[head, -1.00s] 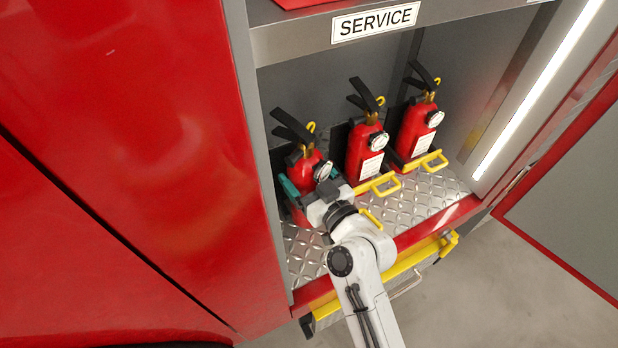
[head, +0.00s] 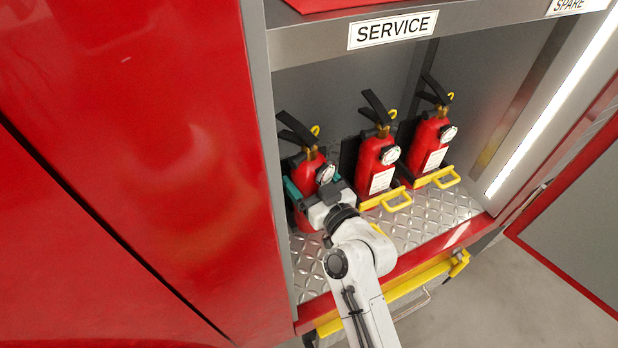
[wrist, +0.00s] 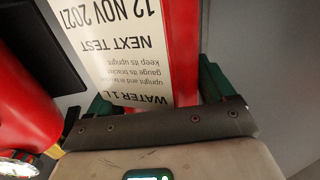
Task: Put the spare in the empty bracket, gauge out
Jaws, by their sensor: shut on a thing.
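My gripper (head: 313,192) is shut around the body of the leftmost red extinguisher (head: 302,182), inside the SERVICE locker. Its teal-edged fingers also show on both sides of the red body in the wrist view (wrist: 160,105). This extinguisher is about upright, with its black handle at the top. Its round gauge (head: 325,174) faces out of the locker. Its white label (wrist: 122,40) shows upside down in the wrist view. The gripper and arm hide its lower part, so I cannot tell whether it sits in a bracket. A small yellow piece (head: 377,229) shows beside my arm.
A middle extinguisher (head: 370,160) and a right extinguisher (head: 426,142) stand close by with gauges outward, yellow bracket bars (head: 395,198) at their bases. The grey left wall (head: 262,130) is close. Tread-plate floor (head: 440,212) is clear at front right.

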